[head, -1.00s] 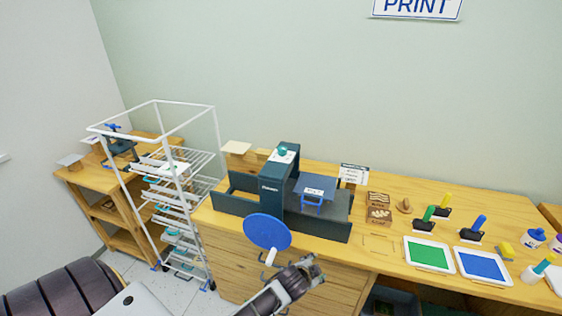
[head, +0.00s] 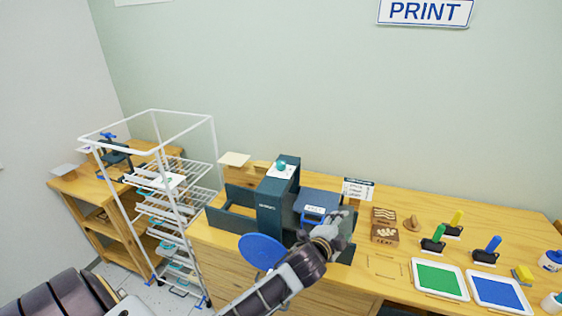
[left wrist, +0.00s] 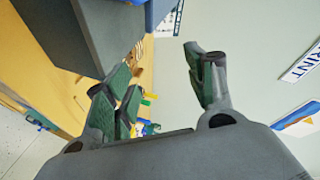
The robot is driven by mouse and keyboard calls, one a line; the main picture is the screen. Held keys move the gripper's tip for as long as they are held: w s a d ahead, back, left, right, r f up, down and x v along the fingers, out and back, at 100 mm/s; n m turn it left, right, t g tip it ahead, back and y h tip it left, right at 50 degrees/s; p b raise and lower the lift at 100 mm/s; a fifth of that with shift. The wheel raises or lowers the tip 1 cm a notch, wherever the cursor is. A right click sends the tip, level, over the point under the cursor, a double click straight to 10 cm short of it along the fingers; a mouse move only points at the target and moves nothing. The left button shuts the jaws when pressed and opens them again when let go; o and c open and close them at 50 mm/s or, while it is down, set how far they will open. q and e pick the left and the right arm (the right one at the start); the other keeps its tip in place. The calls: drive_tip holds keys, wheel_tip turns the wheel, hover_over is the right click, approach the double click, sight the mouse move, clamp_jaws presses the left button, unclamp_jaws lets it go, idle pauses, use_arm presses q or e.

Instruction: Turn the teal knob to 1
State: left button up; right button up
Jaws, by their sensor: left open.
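The teal knob (head: 281,164) sits on a white plate on top of the dark press (head: 270,205). The mark it points to is too small to read. My left gripper (head: 338,216) is in front of and to the right of the press column, near the blue-handled part (head: 314,214), below and to the right of the knob. In the left wrist view my left gripper (left wrist: 160,85) has its green-padded fingers apart with nothing between them. The press's dark body (left wrist: 85,35) fills the upper left there; the knob is not seen in it. My right gripper is not in view.
A white wire rack (head: 178,200) stands left of the wooden counter (head: 400,268). Right of the press are carved blocks (head: 384,233), a sign (head: 358,189), stamps, a green ink tray (head: 440,279) and a blue one (head: 499,292). Space above the press is clear.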

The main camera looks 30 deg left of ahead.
use_arm(q)
drive_tip(key=w+d+r+m+g+h, duration=0.2)
drive_tip(key=d+r+m+h, duration=0.75)
drive_tip(key=m, duration=0.75)
drive_tip(key=w+d+r+m+g+h, duration=0.3)
drive_tip(key=d+r+m+h, duration=0.7)
drive_tip(key=m, duration=0.7)
drive_tip(key=w+a+f+m+g+y, duration=0.2)
drive_tip(key=a+m+g+y, duration=0.2)
drive_tip(key=a+m+y, duration=0.45)
drive_tip(key=w+a+f+m+g+y, duration=0.25)
drive_tip(key=a+m+g+y, duration=0.2)
drive_tip(key=a+m, duration=0.65)
drive_tip(key=s+a+r+y, duration=0.1)
drive_tip(key=a+r+y, duration=0.1)
drive_tip(key=a, duration=0.6)
drive_tip(key=s+a+r+m+y, duration=0.1)
drive_tip(key=a+r+y, duration=0.2)
drive_tip(key=a, duration=0.6)
drive_tip(key=s+a+r+m+g+y, duration=0.1)
drive_tip(key=a+r+y, duration=0.1)
drive_tip(key=a+r, duration=0.3)
drive_tip(key=a, duration=0.3)
drive_tip(key=shift+a+r, duration=0.3)
drive_tip(key=shift+r, duration=0.05)
